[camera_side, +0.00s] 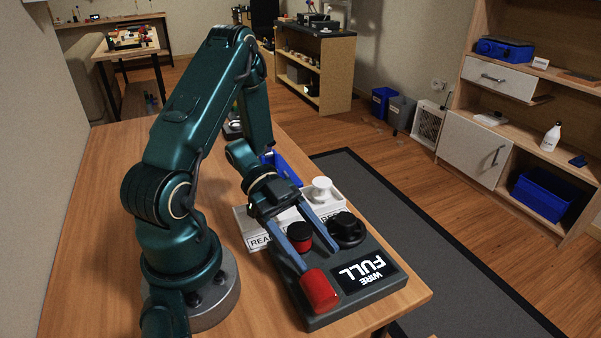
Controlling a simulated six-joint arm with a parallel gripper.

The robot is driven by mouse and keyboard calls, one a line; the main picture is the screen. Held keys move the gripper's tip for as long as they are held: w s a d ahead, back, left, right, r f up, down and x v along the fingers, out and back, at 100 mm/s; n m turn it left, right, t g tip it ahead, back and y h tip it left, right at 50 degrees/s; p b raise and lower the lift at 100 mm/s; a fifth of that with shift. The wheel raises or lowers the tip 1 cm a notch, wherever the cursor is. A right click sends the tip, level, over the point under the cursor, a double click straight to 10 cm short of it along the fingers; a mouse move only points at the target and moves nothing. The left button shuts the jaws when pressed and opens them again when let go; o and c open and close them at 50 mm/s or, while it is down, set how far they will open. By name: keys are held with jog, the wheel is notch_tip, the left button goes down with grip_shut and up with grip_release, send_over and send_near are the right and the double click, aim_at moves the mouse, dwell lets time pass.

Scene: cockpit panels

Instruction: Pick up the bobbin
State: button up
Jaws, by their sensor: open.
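A white spool, which looks like the bobbin (320,187), stands upright at the back right of the labelled white tray (247,225). My gripper (316,253) is open, its two long blue-grey fingers spread and reaching forward over the dark panel (330,312). The bobbin is behind and to the right of the fingers, not between them. A red cylinder with a black top (299,236) shows between the fingers. I cannot tell whether either finger touches it. Part of the tray is hidden behind my gripper.
The panel carries a black knob (348,232), a red block (319,290) by the left fingertip, and a "WIRE FULL" label (366,272). A blue bin (290,170) stands behind the tray. The wooden table (110,215) is clear at the left; its right edge is close.

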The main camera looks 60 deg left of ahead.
grip_shut()
jog(key=shift+r, duration=0.15)
